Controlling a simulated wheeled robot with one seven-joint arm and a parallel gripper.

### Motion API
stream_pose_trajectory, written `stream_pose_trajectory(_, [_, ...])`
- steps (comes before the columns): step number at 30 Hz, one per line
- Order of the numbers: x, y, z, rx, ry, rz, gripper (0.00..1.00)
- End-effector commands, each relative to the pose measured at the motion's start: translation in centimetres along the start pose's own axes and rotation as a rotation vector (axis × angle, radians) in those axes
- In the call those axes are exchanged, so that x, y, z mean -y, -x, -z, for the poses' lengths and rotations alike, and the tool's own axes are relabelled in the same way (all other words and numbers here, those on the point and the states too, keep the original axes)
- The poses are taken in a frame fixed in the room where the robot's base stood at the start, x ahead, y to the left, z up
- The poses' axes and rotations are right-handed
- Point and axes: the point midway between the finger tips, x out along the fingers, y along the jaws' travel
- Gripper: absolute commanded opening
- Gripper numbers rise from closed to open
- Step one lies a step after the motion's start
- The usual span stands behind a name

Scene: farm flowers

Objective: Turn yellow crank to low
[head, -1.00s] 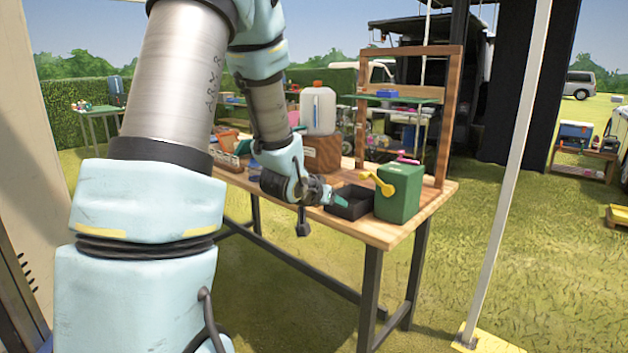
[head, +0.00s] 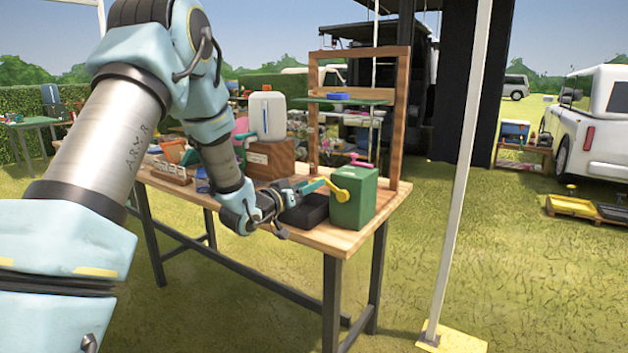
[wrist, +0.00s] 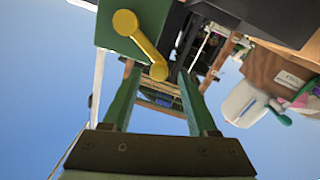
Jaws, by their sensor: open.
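The yellow crank (head: 343,194) is on the face of a green box (head: 353,212) at the right front of the wooden table. In the wrist view the crank (wrist: 138,40) slants from its round hub on the green box (wrist: 107,22) to a knob near the gripper's opening. My gripper (head: 318,184) is open, its green fingers pointing at the crank. In the wrist view the gripper (wrist: 155,75) has its two fingers spread, with the crank's knob between or just beyond their tips; I cannot tell whether they touch. No low marking is readable.
A black open bin (head: 304,211) stands beside the green box, under my gripper. A wooden frame with a green shelf (head: 345,101) rises behind. A white jug (head: 267,116) stands on a wooden crate (head: 270,158). A white pole (head: 460,170) stands right of the table.

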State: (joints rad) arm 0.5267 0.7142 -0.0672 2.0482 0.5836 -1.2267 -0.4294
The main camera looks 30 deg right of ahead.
Motion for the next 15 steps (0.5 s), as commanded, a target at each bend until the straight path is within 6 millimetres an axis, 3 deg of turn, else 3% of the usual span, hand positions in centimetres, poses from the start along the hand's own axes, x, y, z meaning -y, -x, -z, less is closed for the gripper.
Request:
stream_pose_trajectory(6, [0.0,-2.6,0.0,0.001,0.001,0.001,0.59])
stream_pose_trajectory(15, [0.0,-3.1,0.0,0.001,0.001,0.001,0.59])
